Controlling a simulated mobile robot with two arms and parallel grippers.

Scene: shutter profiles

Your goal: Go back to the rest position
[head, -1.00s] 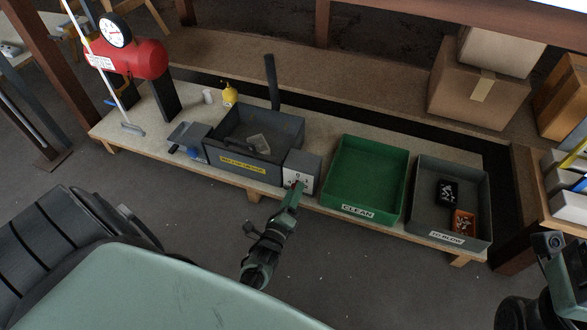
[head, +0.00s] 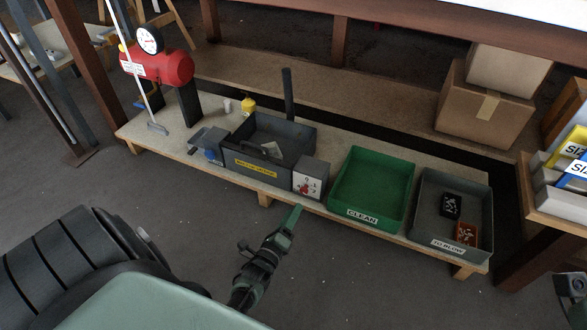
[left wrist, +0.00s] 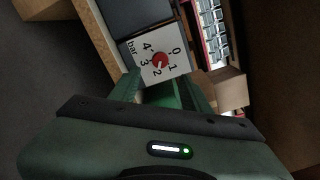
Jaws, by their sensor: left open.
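My left gripper (head: 297,212) is just in front of the bench edge, below a grey box with a white dial face (head: 307,186). In the left wrist view its two green fingers (left wrist: 170,92) are apart with nothing seen between them. The dial face (left wrist: 155,55) is beyond them, numbered 0 to 4 bar, with a red knob (left wrist: 159,60) whose mark appears to be near 2. The gripper looks clear of the knob. My right gripper is not seen; only a dark part of my right arm shows at the lower right edge.
The low bench holds a dark bin with a yellow label (head: 256,168), a green CLEAN bin (head: 362,215), a grey bin (head: 448,246) with two small trays, and a red tank with a gauge (head: 172,68). Cardboard boxes (head: 482,112) stand behind. Floor before the bench is clear.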

